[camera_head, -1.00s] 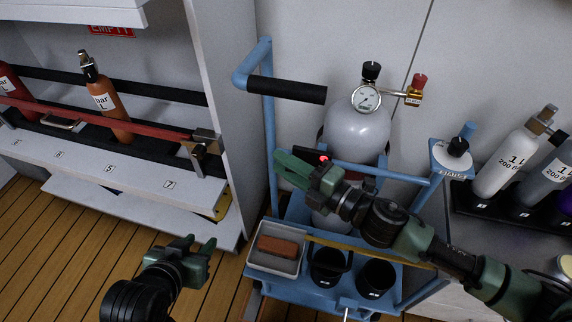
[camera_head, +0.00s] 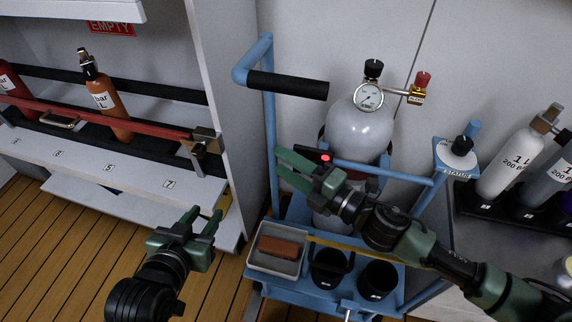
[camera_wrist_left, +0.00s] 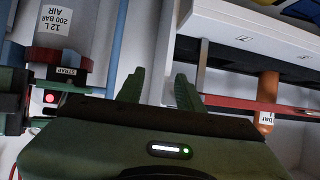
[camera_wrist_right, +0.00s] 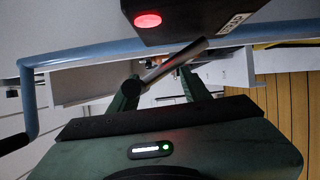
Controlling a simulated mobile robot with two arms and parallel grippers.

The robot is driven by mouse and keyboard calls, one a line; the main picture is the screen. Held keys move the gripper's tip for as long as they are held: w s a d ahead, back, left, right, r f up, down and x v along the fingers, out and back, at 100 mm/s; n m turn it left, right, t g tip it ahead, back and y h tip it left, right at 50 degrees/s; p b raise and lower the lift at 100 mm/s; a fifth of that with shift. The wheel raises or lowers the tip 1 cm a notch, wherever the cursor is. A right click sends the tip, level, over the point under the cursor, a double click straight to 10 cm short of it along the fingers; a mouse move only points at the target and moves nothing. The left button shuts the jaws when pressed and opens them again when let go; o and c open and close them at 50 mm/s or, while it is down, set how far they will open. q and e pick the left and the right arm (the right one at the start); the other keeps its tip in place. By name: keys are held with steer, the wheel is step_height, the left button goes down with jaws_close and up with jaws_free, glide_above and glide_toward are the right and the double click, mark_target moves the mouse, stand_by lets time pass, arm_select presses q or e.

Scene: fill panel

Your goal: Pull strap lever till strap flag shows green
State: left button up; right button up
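The strap flag (camera_head: 325,157) is a red light on a black box at the grey cylinder (camera_head: 359,130) on the blue trolley. It glows red in the right wrist view (camera_wrist_right: 148,20), and also in the left wrist view (camera_wrist_left: 48,97) near a STRAP label. The strap lever (camera_wrist_right: 174,65) is a metal bar running out below the box. My right gripper (camera_head: 284,167) is open just left of the box; in its wrist view the lever crosses between or just above its fingers, contact unclear. My left gripper (camera_head: 206,216) is open and empty, left of the trolley.
The trolley has a black-gripped handle (camera_head: 287,85), a blue rail (camera_head: 385,171), a tray with a brown block (camera_head: 279,247) and black cups (camera_head: 327,268). A cylinder rack (camera_head: 120,165) stands left. More cylinders (camera_head: 511,164) stand right. The wooden floor (camera_head: 70,240) is clear.

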steer(key=shift+s, duration=0.1)
steer(key=v, duration=0.7)
steer(key=shift+s+d, duration=0.15)
steer(key=shift+d, duration=0.15)
steer(key=shift+r, duration=0.15)
